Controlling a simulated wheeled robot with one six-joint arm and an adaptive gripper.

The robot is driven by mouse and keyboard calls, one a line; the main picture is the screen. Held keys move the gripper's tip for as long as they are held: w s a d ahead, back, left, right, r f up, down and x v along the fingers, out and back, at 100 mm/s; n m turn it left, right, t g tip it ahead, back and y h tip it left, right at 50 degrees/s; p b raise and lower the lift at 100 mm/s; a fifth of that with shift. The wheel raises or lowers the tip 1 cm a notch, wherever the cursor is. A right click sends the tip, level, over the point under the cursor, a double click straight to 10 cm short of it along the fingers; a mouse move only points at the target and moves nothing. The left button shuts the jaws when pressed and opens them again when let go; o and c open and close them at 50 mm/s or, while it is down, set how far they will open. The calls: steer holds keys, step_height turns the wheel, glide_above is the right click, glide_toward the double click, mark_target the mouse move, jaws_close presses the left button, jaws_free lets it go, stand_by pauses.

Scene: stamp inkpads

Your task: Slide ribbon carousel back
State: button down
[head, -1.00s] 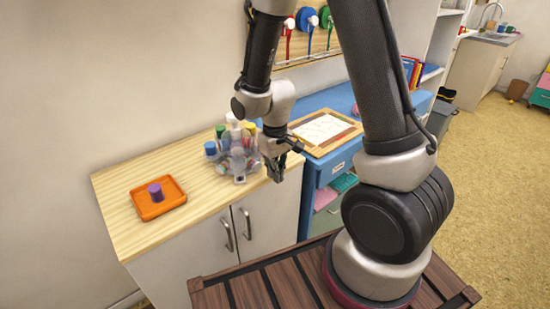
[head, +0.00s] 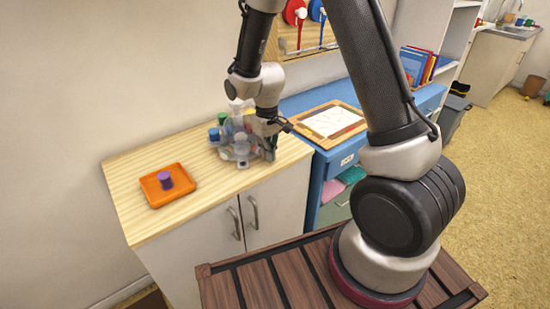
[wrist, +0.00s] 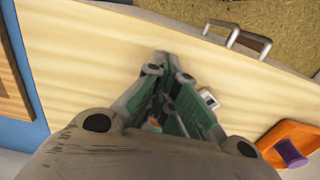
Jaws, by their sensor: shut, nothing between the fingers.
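The ribbon carousel (head: 240,154), a clear rack with several coloured caps, stands on the light wooden cabinet top (head: 140,172) near the back wall. My gripper (head: 270,154) is shut and empty at the carousel's right side, low over the cabinet top. I cannot tell whether it touches the carousel. In the wrist view the shut fingers (wrist: 163,60) point over bare wood. A small grey and white piece (wrist: 208,98), likely part of the carousel, shows beside them. The wrist housing hides most of the rest.
An orange tray (head: 153,197) with a purple cylinder (head: 165,180) sits left of the carousel. A blue desk (head: 300,101) with a framed board (head: 310,137) adjoins on the right. Cabinet handles (head: 252,212) face the front. Bare wood lies between tray and carousel.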

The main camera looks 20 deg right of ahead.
mark_target(250, 137)
steer(key=w+a, duration=0.1)
steer(key=w, duration=0.2)
steer(key=w+a, duration=0.1)
steer(key=w, duration=0.2)
steer(key=w+a, duration=0.1)
steer(key=w, duration=0.2)
steer(key=shift+w+a, duration=0.1)
steer(key=shift+w, duration=0.3)
steer(key=shift+s, duration=0.1)
